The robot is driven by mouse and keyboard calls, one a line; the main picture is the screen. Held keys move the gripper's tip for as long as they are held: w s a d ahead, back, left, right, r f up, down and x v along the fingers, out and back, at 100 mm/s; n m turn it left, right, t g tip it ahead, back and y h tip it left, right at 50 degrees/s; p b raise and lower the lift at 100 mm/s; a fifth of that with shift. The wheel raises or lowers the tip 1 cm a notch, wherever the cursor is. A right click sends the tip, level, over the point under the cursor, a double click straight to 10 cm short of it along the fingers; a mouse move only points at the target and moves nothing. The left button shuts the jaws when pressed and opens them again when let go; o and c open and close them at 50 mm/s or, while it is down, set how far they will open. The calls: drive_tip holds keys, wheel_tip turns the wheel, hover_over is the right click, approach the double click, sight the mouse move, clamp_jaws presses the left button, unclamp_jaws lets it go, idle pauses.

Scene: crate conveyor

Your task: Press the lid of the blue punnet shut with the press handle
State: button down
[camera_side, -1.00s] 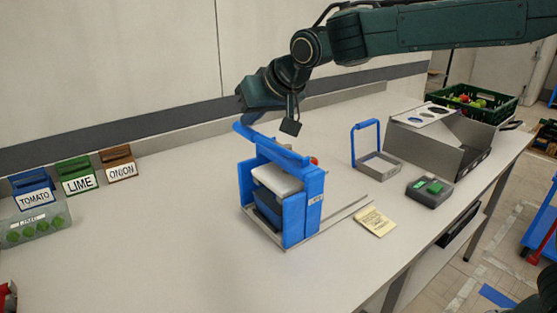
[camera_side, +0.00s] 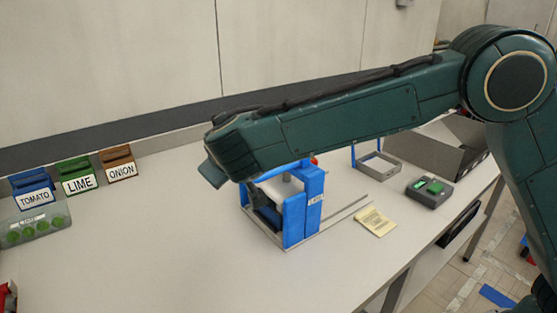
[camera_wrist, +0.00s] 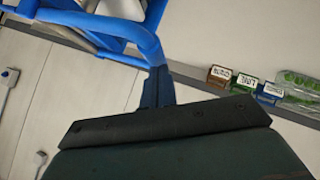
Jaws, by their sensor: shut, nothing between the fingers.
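The blue press (camera_side: 297,212) stands on a flat plate on the table in the side view. In the wrist view the blue press handle (camera_wrist: 110,23) curves across the top. My gripper (camera_wrist: 160,70) is shut and empty, its dark fingertips at the handle bar; whether they touch it I cannot tell.
Labelled tomato (camera_side: 32,192), lime (camera_side: 77,176) and onion (camera_side: 118,163) holders stand at left, behind a clear punnet (camera_side: 35,228) of green items.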

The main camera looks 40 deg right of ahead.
wheel_tip(320, 180, down, 3)
drive_tip(key=shift+r+n+h, duration=0.1)
drive_tip(key=shift+n+h, duration=0.2)
drive_tip(key=shift+h, duration=0.3)
drive_tip(key=shift+r, duration=0.15)
drive_tip(key=s+a+r, duration=0.6)
drive_tip(key=s+r, duration=0.1)
drive_tip(key=r, duration=0.3)
drive_tip(key=shift+a+r, duration=0.25)
drive_tip(key=shift+r, duration=0.05)
idle(1.2)
